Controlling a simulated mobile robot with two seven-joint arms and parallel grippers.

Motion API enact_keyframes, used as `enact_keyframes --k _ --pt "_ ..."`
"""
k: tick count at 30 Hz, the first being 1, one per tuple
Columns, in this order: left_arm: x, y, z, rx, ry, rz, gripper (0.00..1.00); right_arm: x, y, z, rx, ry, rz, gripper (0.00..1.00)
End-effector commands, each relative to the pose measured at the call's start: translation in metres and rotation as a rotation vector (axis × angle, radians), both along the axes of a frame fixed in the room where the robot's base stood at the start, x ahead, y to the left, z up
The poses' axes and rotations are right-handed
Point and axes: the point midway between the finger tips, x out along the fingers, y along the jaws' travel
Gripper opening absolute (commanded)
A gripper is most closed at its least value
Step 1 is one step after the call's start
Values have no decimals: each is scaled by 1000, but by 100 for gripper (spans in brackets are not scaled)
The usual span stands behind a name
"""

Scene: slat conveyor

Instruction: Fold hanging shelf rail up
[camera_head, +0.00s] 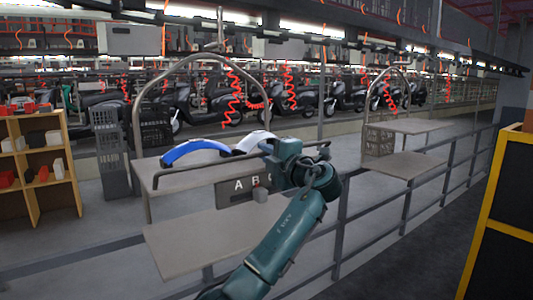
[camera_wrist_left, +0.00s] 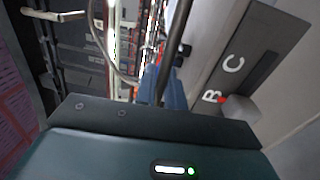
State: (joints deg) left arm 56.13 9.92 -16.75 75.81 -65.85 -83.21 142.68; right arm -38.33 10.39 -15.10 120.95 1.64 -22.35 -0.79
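The hanging shelf has a grey upper board (camera_head: 150,168), a lower board (camera_head: 195,242) and an arched frame (camera_head: 140,98). Its dark thin rail (camera_head: 210,169) runs along the front of the upper board, above a plate lettered A B C (camera_head: 238,187). My left gripper (camera_head: 275,150) is at the right part of the rail, above the plate. In the left wrist view the rail (camera_wrist_left: 177,45) runs down between the bluish fingers (camera_wrist_left: 163,92); the gripper's body hides their tips, so I cannot tell whether they grip it. My right gripper is out of view.
A blue part (camera_head: 193,150) and a white part (camera_head: 254,141) lie on the upper board. A grey knob (camera_head: 260,194) sticks out by the plate. A metal railing (camera_head: 341,215) runs in front. Another hanging shelf (camera_head: 405,164) is at right, a wooden rack (camera_head: 62,165) at left.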

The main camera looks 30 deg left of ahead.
Motion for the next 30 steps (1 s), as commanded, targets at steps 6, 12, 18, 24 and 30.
enact_keyframes --k 6,12,18,24,30 --pt "0 0 1 2 -2 -1 0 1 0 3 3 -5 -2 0" --pt "0 -1 1 1 -1 -1 0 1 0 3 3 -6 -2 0" --pt "0 0 2 -4 -1 -1 0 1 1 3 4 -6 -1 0" --pt "0 0 2 -12 3 -2 0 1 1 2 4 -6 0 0" --pt "1 1 3 -37 11 -2 0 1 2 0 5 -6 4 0"
